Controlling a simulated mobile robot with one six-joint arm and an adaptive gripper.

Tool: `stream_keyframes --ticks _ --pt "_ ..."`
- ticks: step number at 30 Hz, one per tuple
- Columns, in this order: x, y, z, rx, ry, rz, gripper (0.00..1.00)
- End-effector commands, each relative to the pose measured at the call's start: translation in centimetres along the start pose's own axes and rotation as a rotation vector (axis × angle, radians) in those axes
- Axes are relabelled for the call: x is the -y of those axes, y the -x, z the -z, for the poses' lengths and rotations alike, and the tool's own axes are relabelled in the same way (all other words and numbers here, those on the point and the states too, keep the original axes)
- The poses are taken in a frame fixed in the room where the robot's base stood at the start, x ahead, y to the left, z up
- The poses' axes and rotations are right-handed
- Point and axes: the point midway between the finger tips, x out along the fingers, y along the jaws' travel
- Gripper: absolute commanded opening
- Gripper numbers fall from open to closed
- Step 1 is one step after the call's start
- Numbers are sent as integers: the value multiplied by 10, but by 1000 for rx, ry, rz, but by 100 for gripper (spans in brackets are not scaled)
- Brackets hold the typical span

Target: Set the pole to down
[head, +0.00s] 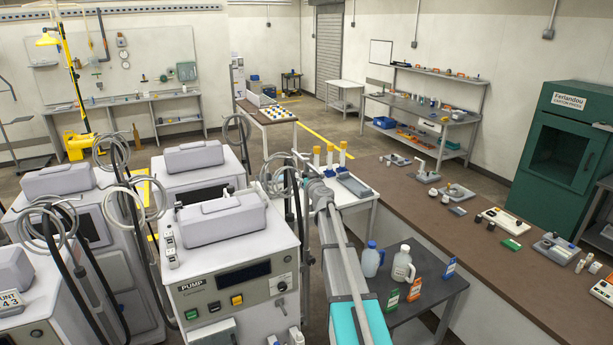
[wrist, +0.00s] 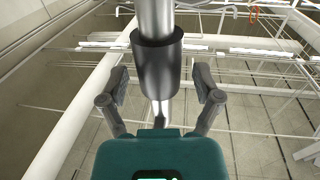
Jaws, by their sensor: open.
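In the wrist view, a shiny metal pole (wrist: 156,18) runs down from the top edge, with a thick dark collar (wrist: 157,66) around it. A thinner length of pole shows below the collar. My gripper (wrist: 160,80) is open, with one finger on each side of the collar. Gaps show between the fingers and the collar, so neither finger visibly touches it. In the head view, my arm reaches forward past the pump machine (head: 230,265). The gripper's fingers and its hold on the pole cannot be made out there.
Several grey machines with coiled hoses crowd the left. A long brown counter (head: 450,255) with small devices runs along the right. Open floor lies farther back.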

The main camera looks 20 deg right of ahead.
Motion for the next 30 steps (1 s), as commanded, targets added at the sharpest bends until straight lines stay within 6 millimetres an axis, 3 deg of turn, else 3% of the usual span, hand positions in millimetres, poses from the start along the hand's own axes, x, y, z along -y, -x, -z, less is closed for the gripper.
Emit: stream_keyframes --ticks 30 --pt "0 50 0 0 0 0 82"
